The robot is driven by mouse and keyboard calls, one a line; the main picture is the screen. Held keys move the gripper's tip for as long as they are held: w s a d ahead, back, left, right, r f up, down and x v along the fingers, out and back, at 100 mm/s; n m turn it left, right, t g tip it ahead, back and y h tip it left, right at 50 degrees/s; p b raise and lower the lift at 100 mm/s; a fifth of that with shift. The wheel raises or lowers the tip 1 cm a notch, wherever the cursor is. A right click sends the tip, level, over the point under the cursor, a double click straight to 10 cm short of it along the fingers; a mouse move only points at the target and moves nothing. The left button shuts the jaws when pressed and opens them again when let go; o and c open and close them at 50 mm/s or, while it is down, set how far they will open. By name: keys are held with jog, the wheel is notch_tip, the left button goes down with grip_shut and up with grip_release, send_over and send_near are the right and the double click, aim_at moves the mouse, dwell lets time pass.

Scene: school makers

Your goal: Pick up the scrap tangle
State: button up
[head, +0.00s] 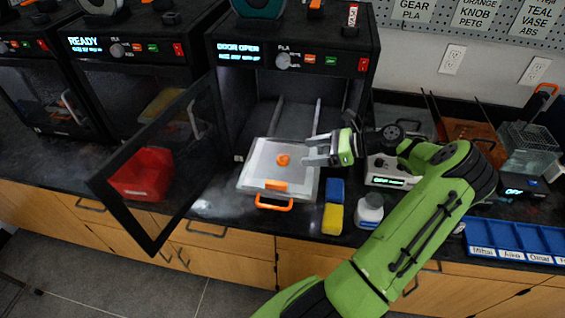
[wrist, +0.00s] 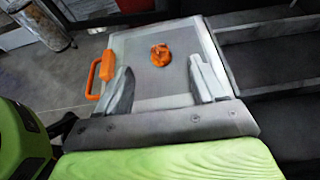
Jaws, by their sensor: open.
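The scrap tangle is a small orange clump (head: 283,160) on the light print plate (head: 254,180). The plate is slid out in front of the open printer and has an orange handle (head: 274,202) at its front edge. In the wrist view my gripper's two fingers (wrist: 160,80) stand wide apart over the plate. How high they are above it is hard to tell.
The printer's glass door (head: 165,165) hangs open at the left, with a red bin (head: 142,174) behind it. A blue and yellow sponge pair (head: 333,218) and a white bottle (head: 369,211) stand right of the plate. The open printer body (head: 290,85) rises behind the plate.

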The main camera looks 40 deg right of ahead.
aim_at(286, 156)
jog(key=b+x, duration=0.3)
jog(key=x, duration=0.6)
jog(key=shift+w+a+f, duration=0.1)
jog(key=shift+a+f, duration=0.1)
jog(key=shift+r, duration=0.1)
jog(key=c, duration=1.1)
